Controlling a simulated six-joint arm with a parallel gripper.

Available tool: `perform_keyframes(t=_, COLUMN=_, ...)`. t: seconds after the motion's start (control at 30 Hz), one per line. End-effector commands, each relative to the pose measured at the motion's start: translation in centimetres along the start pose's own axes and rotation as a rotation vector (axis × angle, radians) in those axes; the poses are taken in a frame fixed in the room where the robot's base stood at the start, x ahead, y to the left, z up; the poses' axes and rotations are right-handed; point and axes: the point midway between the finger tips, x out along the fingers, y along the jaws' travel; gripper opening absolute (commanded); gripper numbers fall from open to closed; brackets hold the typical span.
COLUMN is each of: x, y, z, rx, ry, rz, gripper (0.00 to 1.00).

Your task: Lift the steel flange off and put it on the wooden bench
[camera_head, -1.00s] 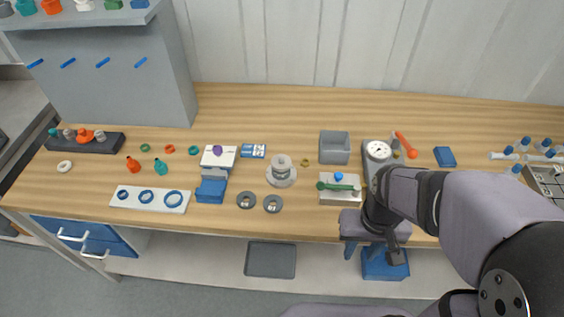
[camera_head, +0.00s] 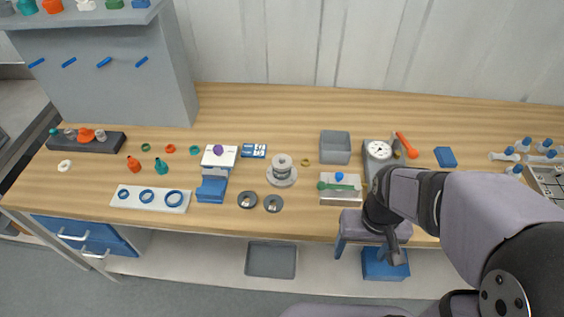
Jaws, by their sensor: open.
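A round grey metal stack (camera_head: 282,171) stands on the wooden bench (camera_head: 330,232) near the middle, with a wide pale disc at its foot and a smaller round top. The steel flange may be part of this stack; I cannot tell its parts apart at this size. Two flat dark grey rings, one on the left (camera_head: 241,206) and one on the right (camera_head: 268,208), lie on the bench in front of it. My gripper (camera_head: 362,251) is open and empty at the bench's front edge, right of and nearer than the stack. It touches none of these.
A metal block with a green-handled tool (camera_head: 340,187) lies between the stack and my gripper. A grey bin (camera_head: 335,148) and a gauge box (camera_head: 377,151) stand behind. A blue stand (camera_head: 217,188) is left of the stack. Bare wood lies along the back.

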Motion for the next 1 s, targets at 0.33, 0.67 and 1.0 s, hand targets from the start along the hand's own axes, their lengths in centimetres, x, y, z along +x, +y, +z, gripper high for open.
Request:
perform_keyframes(t=0.33, x=0.9, y=-1.6, z=0.4, rx=-0.075, ry=-0.021, rz=0.001, gripper=0.69)
perform_keyframes(t=0.67, x=6.1, y=-8.9, z=-0.8, rx=-0.402, ry=-0.146, rz=0.042, gripper=0.69)
perform_keyframes(t=1.0, x=5.0, y=-19.5, z=-16.1, rx=-0.487, ry=0.111, rz=0.122, gripper=0.69)
